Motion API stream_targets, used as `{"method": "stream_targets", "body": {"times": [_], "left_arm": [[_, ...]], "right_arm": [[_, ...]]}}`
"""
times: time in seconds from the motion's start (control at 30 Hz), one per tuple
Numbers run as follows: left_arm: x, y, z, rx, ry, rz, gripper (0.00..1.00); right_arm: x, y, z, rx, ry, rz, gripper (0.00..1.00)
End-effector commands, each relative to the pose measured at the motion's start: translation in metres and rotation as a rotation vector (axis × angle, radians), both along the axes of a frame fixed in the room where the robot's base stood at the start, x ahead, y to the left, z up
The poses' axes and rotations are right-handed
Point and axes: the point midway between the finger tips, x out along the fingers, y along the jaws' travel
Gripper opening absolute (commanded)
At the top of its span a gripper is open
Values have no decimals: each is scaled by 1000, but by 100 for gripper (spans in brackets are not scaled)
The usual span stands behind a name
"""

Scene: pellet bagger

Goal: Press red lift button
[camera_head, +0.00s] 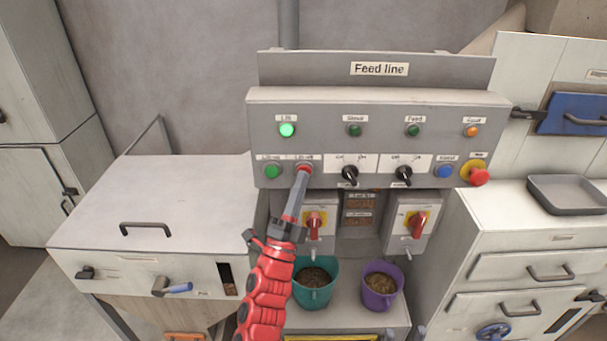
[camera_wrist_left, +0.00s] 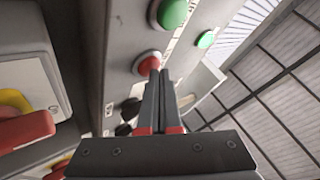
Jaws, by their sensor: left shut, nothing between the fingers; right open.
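The red lift button (camera_head: 304,166) is in the lower row of the Feed line panel (camera_head: 380,97), right of a green button (camera_head: 272,171). My left gripper (camera_head: 303,175) is shut and empty, its fingertips at the red button and covering part of it. In the left wrist view the red button (camera_wrist_left: 147,62) shows just beyond the closed fingertips (camera_wrist_left: 158,74), which overlap its edge. I cannot tell whether they touch or press it. The green lift lamp (camera_head: 287,130) above is lit. My right gripper is not in view.
Black knobs (camera_head: 350,174), a blue button (camera_head: 445,171) and a red mushroom button (camera_head: 479,176) lie further right on the panel. Red-handled switches (camera_head: 315,222) and teal (camera_head: 316,283) and purple (camera_head: 381,286) buckets are below. A grey tray (camera_head: 568,194) stands at right.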

Motion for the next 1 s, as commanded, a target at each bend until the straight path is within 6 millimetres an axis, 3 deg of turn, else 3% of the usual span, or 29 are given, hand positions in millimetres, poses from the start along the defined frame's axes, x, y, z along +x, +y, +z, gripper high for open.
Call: {"method": "stream_targets", "body": {"times": [0.27, 1.0], "left_arm": [[1, 0, 0, -1, -1, 0, 0], [-23, -1, 0, 2, 0, -2, 0]], "right_arm": [[0, 0, -1, 0, 0, 0, 46], [0, 0, 3, 0, 0, 0, 46]]}}
